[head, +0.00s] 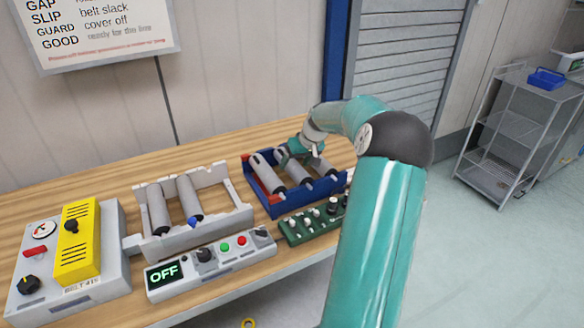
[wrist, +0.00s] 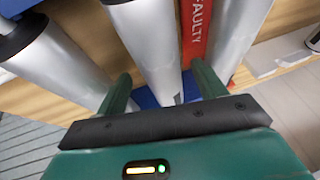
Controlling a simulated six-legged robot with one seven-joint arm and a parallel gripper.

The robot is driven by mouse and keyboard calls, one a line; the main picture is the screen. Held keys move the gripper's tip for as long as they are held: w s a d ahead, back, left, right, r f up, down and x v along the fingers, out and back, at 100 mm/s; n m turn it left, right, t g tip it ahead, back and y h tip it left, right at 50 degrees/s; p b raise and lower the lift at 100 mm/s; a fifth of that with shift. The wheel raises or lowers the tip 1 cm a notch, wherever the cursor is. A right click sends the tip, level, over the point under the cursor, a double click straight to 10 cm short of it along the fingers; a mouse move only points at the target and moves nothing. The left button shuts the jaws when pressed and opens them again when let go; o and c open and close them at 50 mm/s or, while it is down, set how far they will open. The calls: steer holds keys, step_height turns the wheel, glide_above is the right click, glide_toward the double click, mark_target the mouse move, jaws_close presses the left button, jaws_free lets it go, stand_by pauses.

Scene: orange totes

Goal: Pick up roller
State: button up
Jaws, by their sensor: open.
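Several grey rollers lie in a blue tray (head: 285,207) on the bench. In the head view the left roller (head: 267,173) lies clear, and my gripper (head: 296,154) is over the upper part of the tray, at the middle roller (head: 300,174). In the wrist view my gripper (wrist: 163,76) is open, with its two green fingers on either side of the middle roller (wrist: 150,45). Whether they touch it I cannot tell. Other rollers lie to its left (wrist: 55,62) and right (wrist: 235,35). A red strip marked FAULTY (wrist: 198,32) lies beside the middle roller.
A light grey frame (head: 215,224) with two rollers stands left of the blue tray. A control box showing OFF (head: 212,264), a green board (head: 312,222) and a yellow-covered panel (head: 78,240) are also on the bench. A wire shelf (head: 520,130) stands at right.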

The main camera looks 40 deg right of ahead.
steer(key=shift+x, duration=1.1)
steer(key=shift+r, duration=0.15)
steer(key=c, duration=1.3)
steer(key=shift+r, duration=0.15)
steer(key=shift+c, duration=0.2)
steer(key=shift+r, duration=0.6)
steer(key=v, duration=0.2)
steer(key=a+v, duration=0.1)
steer(key=v, duration=0.2)
steer(key=s+v, duration=0.1)
steer(key=v, duration=0.2)
steer(key=shift+a, duration=0.35)
steer(key=s+a+r, duration=0.3)
steer(key=s+r, duration=0.1)
steer(key=s, duration=0.5)
